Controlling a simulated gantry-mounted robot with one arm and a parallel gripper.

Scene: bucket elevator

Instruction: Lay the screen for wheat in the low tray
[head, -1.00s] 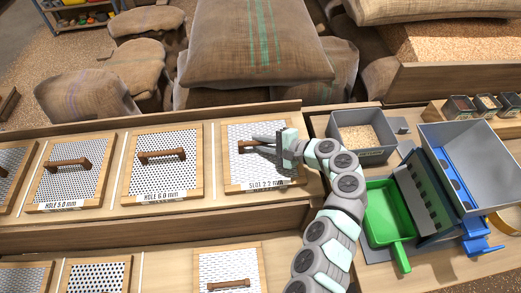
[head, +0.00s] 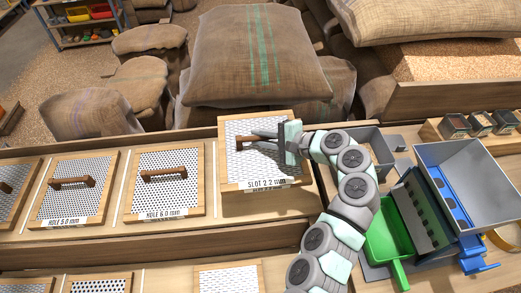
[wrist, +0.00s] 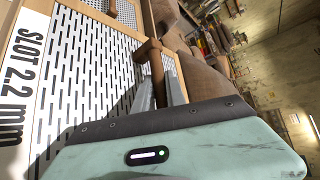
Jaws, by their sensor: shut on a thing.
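The wooden-framed metal screen labelled SLOT 2.2 mm (head: 262,168) is held a little above the rear bench shelf, roughly level. It also fills the left of the wrist view (wrist: 80,75), where its long slots and label show. My gripper (head: 264,137) is shut on the screen's brown bar handle, which the fingers partly hide; the handle also shows in the wrist view (wrist: 152,52). A green tray with a handle (head: 392,238) sits low at the machine on the right. A grey box (head: 384,150) is partly hidden behind my arm. I cannot tell which is the low tray.
Screens labelled HOLE 6.0 mm (head: 168,182) and HOLE 5.0 mm (head: 75,190) lie to the left on the same shelf. More screens (head: 228,280) lie in the front row. A grey hopper (head: 475,185) stands at right. Burlap sacks (head: 255,60) lie behind the bench.

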